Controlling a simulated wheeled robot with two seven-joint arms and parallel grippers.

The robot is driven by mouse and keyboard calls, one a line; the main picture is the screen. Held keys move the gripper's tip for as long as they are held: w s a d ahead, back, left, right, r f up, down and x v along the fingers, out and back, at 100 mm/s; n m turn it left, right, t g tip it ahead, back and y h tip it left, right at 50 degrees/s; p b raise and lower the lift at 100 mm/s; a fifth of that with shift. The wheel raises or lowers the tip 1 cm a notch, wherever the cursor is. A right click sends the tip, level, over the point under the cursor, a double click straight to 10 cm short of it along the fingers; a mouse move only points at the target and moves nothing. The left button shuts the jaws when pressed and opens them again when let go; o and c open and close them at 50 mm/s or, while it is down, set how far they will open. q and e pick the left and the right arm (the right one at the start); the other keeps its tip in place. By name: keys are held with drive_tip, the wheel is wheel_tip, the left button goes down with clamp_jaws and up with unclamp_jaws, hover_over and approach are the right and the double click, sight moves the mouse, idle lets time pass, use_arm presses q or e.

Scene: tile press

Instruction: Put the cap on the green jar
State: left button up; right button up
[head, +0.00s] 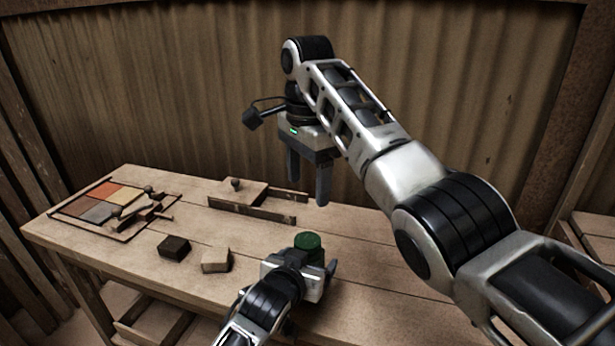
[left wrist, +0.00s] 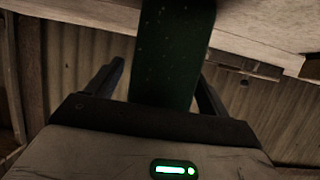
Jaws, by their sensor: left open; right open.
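The green jar (head: 308,243) stands on the workbench, dark green, its lower part hidden behind my left gripper in the head view. My left gripper (head: 312,263) is open at the jar. In the left wrist view the jar (left wrist: 172,55) rises between the two spread fingers of the left gripper (left wrist: 160,75). I see a gap at the left finger; contact on the right is unclear. My right gripper (head: 307,191) is open and empty, pointing down, high above the bench behind the jar. I cannot make out a separate cap.
On the workbench (head: 355,290) lie a dark block (head: 173,247) and a pale block (head: 216,260) left of the jar. A wooden fixture with a knob (head: 237,192) is behind them. A tray with coloured tiles (head: 88,205) is at the left end. A corrugated wall stands behind.

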use_arm(q)
drive_tip(key=v, duration=1.6)
drive_tip(key=shift+p, duration=0.35)
